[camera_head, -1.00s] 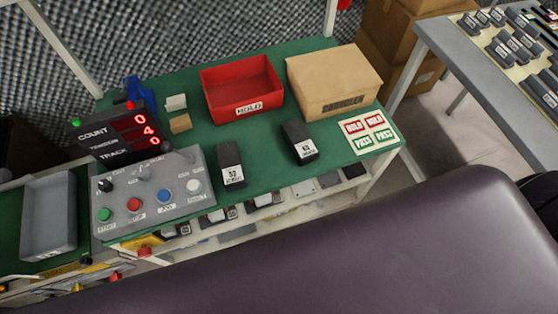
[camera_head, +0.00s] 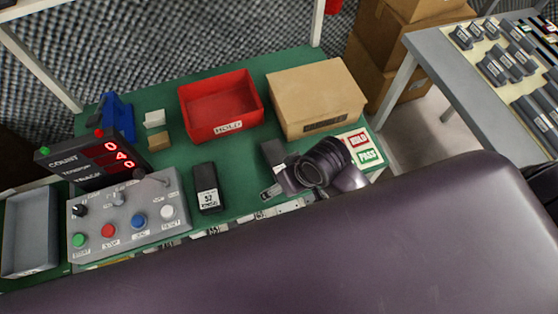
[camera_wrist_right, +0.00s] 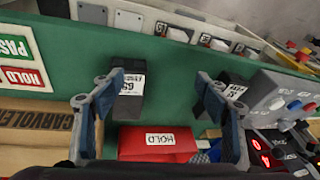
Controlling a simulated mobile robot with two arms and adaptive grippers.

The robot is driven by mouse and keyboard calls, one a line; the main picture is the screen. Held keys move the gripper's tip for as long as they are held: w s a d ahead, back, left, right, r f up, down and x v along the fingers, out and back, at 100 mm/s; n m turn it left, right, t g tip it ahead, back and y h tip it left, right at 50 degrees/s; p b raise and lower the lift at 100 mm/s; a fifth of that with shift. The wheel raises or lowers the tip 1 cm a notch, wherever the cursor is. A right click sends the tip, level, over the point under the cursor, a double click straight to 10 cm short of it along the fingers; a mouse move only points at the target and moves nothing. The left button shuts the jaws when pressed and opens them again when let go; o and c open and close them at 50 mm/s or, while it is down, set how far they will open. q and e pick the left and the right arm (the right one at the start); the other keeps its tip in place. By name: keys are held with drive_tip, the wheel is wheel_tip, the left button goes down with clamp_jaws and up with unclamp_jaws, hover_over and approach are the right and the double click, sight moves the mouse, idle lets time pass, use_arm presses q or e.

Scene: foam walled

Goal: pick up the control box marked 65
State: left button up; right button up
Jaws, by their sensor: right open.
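The dark control box whose label seems to read 65 (camera_wrist_right: 131,86) stands on the green bench. In the wrist view it is just inside the left finger of my right gripper (camera_wrist_right: 158,88). I cannot tell whether they touch. In the head view my right gripper (camera_head: 292,180) covers the front of this box (camera_head: 273,151), label included. The right gripper is open and nothing is held in it. A second dark box, with a label like 52 (camera_head: 207,190), stands left of it; in the wrist view it (camera_wrist_right: 214,98) is by the right finger. My left gripper is not in view.
A red HOLD tray (camera_head: 222,106) and a cardboard box (camera_head: 316,98) stand behind. A button panel (camera_head: 126,217) and a red-digit display (camera_head: 100,156) stand at left. HOLD and PASS markings (camera_head: 365,147) lie at right. Green bench between the boxes is clear.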

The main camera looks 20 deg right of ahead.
drive_tip(key=w+a+g, duration=0.1)
drive_tip(key=w+a, duration=0.3)
drive_tip(key=w, duration=0.1)
drive_tip(key=m+g+h, duration=0.1)
drive_tip(key=g+h, duration=0.1)
hover_over(279, 161)
drive_tip(key=shift+w+a+r, duration=0.15)
drive_tip(key=shift+a+r, duration=0.05)
drive_tip(key=shift+a, duration=0.1)
drive_tip(key=shift+w+d, duration=0.15)
drive_tip(key=shift+d, duration=0.05)
drive_tip(key=f, duration=0.7)
drive_tip(key=shift+s+d+f, duration=0.2)
drive_tip(key=shift+s+f, duration=0.1)
drive_tip(key=shift+f, duration=0.05)
drive_tip(key=shift+c, duration=0.6)
drive_tip(key=c, duration=1.2)
drive_tip(key=shift+r, duration=0.1)
drive_tip(key=shift+c, duration=1)
